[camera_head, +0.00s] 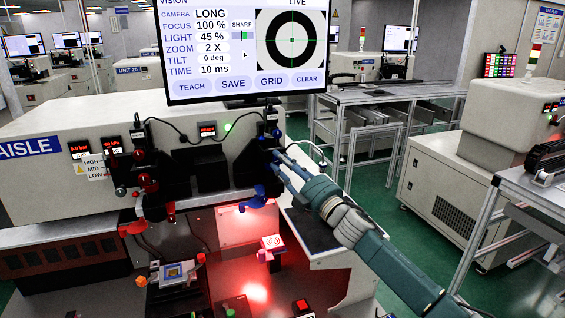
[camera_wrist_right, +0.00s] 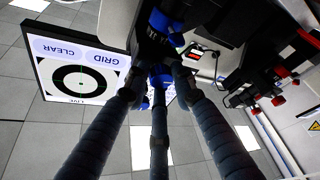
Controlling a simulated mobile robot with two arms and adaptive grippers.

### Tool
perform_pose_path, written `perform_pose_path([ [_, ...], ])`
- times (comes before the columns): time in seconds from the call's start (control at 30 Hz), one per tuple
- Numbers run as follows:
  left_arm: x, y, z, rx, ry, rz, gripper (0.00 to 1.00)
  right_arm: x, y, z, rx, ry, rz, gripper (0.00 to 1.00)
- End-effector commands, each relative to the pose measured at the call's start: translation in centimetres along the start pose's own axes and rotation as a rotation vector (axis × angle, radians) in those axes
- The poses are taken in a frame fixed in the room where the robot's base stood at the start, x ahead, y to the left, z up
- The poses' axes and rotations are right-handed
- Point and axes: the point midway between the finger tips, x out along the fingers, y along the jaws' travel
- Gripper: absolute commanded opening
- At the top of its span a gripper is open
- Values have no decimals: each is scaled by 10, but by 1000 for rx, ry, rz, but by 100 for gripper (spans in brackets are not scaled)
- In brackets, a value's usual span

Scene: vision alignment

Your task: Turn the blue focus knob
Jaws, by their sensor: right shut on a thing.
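The blue focus knob (camera_wrist_right: 160,78) shows between my fingertips in the right wrist view, partly covered by the fingers. It is on the dark camera unit above the work area. My right gripper (camera_head: 281,164) reaches in from the right in the head view, its fingers closed around the knob. A larger blue part (camera_head: 257,198) hangs below the fingers. The monitor (camera_head: 244,85) reads FOCUS 100 % and SHARP, with a sharp ring target under a green cross. My left gripper is not in view.
A red-handled unit (camera_head: 143,180) stands to the left on the white machine (camera_head: 60,170). Below, a small target block (camera_head: 272,242) sits in red light, with a fixture (camera_head: 172,273) to its left. Cables run above the camera unit. A green-floored aisle is at the right.

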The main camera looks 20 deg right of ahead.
Motion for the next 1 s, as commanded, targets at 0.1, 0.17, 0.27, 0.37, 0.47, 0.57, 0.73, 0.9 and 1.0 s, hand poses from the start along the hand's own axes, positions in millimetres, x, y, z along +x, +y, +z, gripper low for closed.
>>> perform_pose_path([
  [0.1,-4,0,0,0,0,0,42,0,-3,0,-17,0,-13,0],
  [0.17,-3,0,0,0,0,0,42,0,-3,0,-17,0,-12,0],
  [0.27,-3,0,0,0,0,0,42,0,-4,0,-16,0,-13,0],
  [0.37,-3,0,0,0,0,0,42,0,-4,0,-16,0,-12,31],
  [0.47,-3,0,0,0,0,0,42,0,-3,0,-16,0,-11,31],
  [0.57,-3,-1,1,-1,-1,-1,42,0,-2,0,-16,0,-11,31],
  [0.73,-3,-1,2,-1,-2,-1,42,-12,-3,1,-16,-1,-12,31],
  [0.9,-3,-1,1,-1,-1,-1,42,-44,-4,2,-16,-3,-14,31],
  [1.0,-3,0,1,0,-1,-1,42,-65,-4,2,-16,-3,-14,31],
])
